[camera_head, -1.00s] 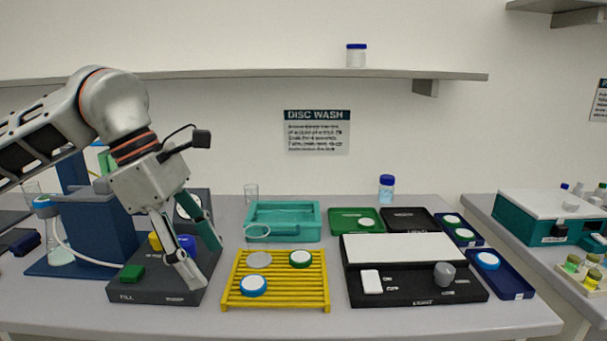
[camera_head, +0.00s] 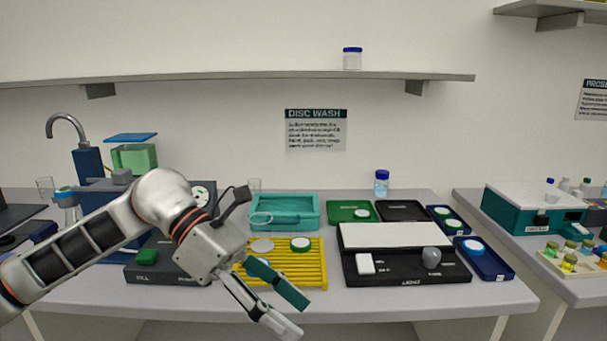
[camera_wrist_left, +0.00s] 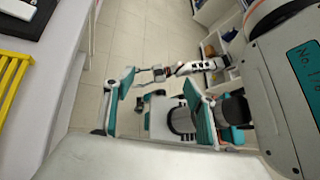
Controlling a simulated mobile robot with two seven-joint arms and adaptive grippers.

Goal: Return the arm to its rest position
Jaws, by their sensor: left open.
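My left arm comes in from the left in the head view. Its gripper (camera_head: 289,312) points down and to the right, in front of the bench's front edge and the yellow rack (camera_head: 312,262). The two fingers are apart and nothing is between them. In the left wrist view the open fingers (camera_wrist_left: 158,103) show above the tiled floor, with parts of my own body beyond them. My right gripper does not show in the head view.
The bench's front edge (camera_head: 420,300) runs close behind the gripper. A teal tray (camera_head: 318,213), a black station with a white panel (camera_head: 405,277) and a dark control box (camera_head: 150,272) stand on the bench. The tiled floor (camera_wrist_left: 120,45) beside the bench is clear.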

